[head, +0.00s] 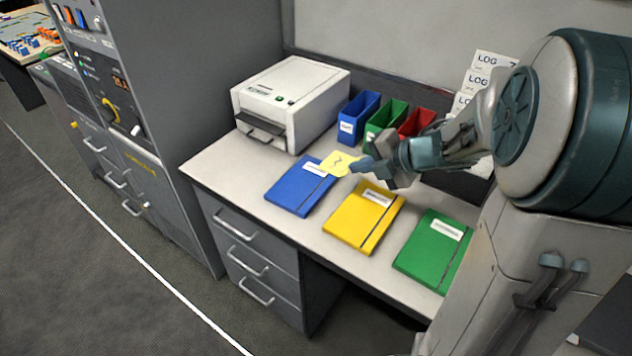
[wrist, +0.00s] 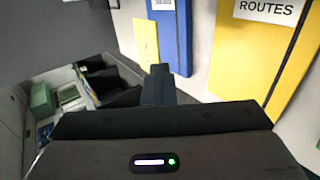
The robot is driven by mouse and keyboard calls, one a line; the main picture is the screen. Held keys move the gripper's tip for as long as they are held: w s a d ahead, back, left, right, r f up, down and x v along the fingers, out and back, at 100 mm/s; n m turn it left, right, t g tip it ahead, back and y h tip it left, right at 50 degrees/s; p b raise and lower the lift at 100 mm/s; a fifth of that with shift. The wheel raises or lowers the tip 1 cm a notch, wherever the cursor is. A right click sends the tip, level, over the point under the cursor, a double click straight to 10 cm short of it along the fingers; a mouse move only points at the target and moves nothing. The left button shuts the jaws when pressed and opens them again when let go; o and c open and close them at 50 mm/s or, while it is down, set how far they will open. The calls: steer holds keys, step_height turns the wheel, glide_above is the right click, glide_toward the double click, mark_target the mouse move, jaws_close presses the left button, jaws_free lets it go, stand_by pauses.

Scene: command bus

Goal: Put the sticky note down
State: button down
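The sticky note (head: 339,162) is a small yellow sheet with a dark mark on it. In the head view it is at the fingertips of my gripper (head: 359,165), by the far right corner of the blue folder (head: 297,187). In the wrist view the note (wrist: 145,42) shows just beyond the fingertips (wrist: 160,70), beside the blue folder (wrist: 183,45). The fingers look closed together, with the note's edge at their tips. The pinch itself is hidden, and I cannot tell whether the note touches the desk or folder.
A yellow folder (head: 362,219) and a green folder (head: 433,248) lie right of the blue one on the desk (head: 318,240). A printer (head: 291,101) stands behind left. Blue (head: 357,118), green (head: 385,120) and red (head: 418,122) bins stand behind the gripper.

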steer(key=x, duration=0.3)
steer(key=b+x, duration=0.1)
steer(key=x, duration=0.3)
steer(key=a+b+x, duration=0.1)
steer(key=x, duration=0.2)
steer(key=shift+s+r, duration=0.15)
steer(key=shift+r, duration=0.1)
steer(key=shift+a+f+b, duration=0.1)
steer(key=shift+f+b, duration=0.7)
steer(key=shift+f, duration=1.15)
steer(key=shift+f, duration=0.1)
steer(key=shift+f, duration=0.15)
steer(key=c, duration=2)
jaws_free()
steer(key=shift+c, duration=0.2)
